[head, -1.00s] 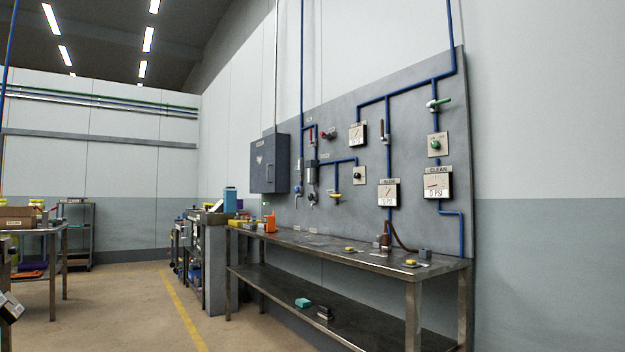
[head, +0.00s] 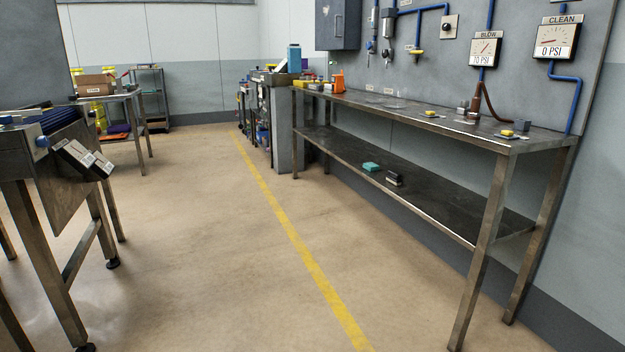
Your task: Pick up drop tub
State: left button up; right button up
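Neither gripper is in view. I cannot make out anything that is clearly the drop tub. An orange container (head: 338,82) stands toward the far end of the long steel bench (head: 392,109), against the wall. A small teal block (head: 371,167) and a small dark object (head: 394,179) lie on the bench's lower shelf (head: 440,205). Small yellow-topped items (head: 507,133) lie along the bench top.
A steel workstation (head: 62,165) stands close at left. Behind it are a table with a cardboard box (head: 95,85) and a shelf cart (head: 150,100). A gauge panel (head: 560,80) is above the bench. Open floor with a yellow line (head: 300,245) lies between.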

aim_at(396, 96)
jog(key=i+j, duration=0.1)
jog(key=i, duration=2.25)
jog(key=i+j+z, duration=0.1)
jog(key=i+z, duration=0.2)
jog(key=i, duration=0.2)
jog(key=i+j+z, duration=0.3)
jog(key=i, duration=0.15)
jog(key=i+j+z, duration=0.3)
jog(key=i, duration=0.15)
jog(key=l, duration=0.1)
